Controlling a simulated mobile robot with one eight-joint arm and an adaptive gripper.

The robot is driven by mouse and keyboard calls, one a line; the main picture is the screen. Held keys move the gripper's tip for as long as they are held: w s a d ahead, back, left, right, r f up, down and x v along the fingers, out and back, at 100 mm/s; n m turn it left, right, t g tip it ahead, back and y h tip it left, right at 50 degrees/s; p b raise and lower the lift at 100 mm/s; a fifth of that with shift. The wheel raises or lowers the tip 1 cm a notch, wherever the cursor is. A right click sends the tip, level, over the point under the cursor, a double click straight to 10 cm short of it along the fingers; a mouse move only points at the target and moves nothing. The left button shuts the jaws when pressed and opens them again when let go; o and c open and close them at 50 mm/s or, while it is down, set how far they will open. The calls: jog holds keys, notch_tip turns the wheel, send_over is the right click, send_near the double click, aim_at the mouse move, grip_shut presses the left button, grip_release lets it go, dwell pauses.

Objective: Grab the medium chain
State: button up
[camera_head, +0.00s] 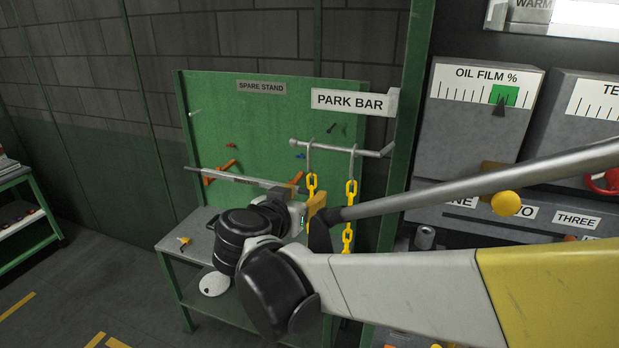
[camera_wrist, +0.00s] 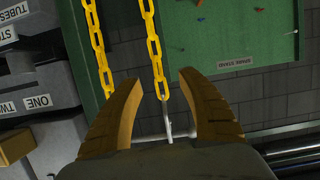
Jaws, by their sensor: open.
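Two yellow chains hang by metal hooks from the grey park bar (camera_head: 345,149) in the head view. The left chain (camera_head: 312,187) has its lower part hidden behind my gripper (camera_head: 316,207). The right chain (camera_head: 350,200) hangs lower, beside my gripper. I cannot tell which of them is the medium chain. The wrist view is upside down. There my gripper (camera_wrist: 160,78) is open, with one chain (camera_wrist: 154,48) and its hook (camera_wrist: 167,117) lined up between the fingers; contact cannot be told. The other chain (camera_wrist: 97,45) runs down to the left finger.
A green panel (camera_head: 255,120) labelled SPARE STAND stands behind, with small pegs and orange brackets. A grey-topped green bench (camera_head: 190,240) is below. A grey gauge panel (camera_head: 470,150) with knobs is at the right. Open floor lies at the left.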

aim_at(310, 193)
jog(key=p+x, duration=0.1)
jog(key=x, duration=0.4)
jog(key=shift+f, duration=0.15)
jog(key=shift+s, duration=0.2)
grip_shut()
